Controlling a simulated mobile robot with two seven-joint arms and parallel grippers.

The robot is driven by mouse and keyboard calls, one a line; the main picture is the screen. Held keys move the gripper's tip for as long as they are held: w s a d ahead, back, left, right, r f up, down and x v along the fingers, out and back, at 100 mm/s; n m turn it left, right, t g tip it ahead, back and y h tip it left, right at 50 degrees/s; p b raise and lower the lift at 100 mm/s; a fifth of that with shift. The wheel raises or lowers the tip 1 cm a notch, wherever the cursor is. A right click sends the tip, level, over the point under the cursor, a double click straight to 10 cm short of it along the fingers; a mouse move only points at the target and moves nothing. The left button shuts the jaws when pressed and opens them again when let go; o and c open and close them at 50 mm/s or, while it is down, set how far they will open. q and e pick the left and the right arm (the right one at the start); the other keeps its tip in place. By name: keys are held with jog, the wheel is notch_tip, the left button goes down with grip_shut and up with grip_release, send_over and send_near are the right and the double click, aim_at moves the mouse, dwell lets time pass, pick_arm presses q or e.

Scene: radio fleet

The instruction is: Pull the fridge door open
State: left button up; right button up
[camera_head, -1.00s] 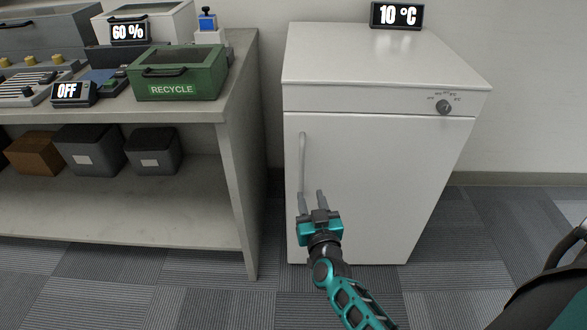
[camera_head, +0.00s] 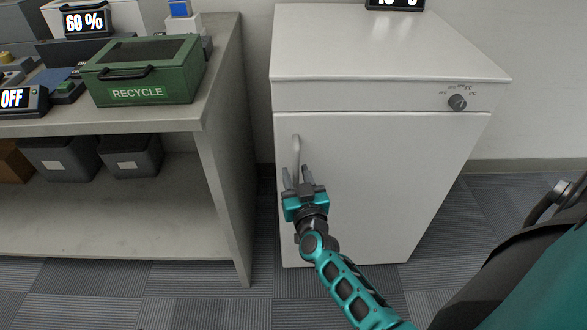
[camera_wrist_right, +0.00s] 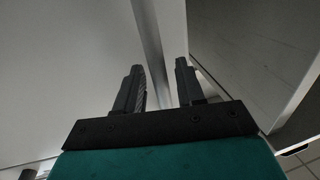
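The white fridge (camera_head: 375,185) stands against the wall, and its door (camera_head: 350,190) looks shut. A vertical light-grey handle (camera_head: 296,150) runs along the door's left edge. My right gripper (camera_head: 297,171) is at the handle's lower part, with its fingers pointing up along the door. In the right wrist view my right gripper (camera_wrist_right: 160,78) is open, and the handle (camera_wrist_right: 150,45) shows in the gap between its fingers. I cannot tell whether either finger touches it. My left gripper is not in view.
A grey shelf table (camera_head: 225,130) stands left of the fridge, with a narrow gap between. A green recycle box (camera_head: 145,85) is on it and dark bins (camera_head: 130,155) below. A dial (camera_head: 457,102) is on the fridge's upper right front. Carpet in front is clear.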

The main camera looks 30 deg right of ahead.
jog(key=shift+w+d, duration=0.1)
jog(key=shift+w, duration=0.05)
jog(key=shift+c, duration=0.2)
grip_shut()
dwell(0.4)
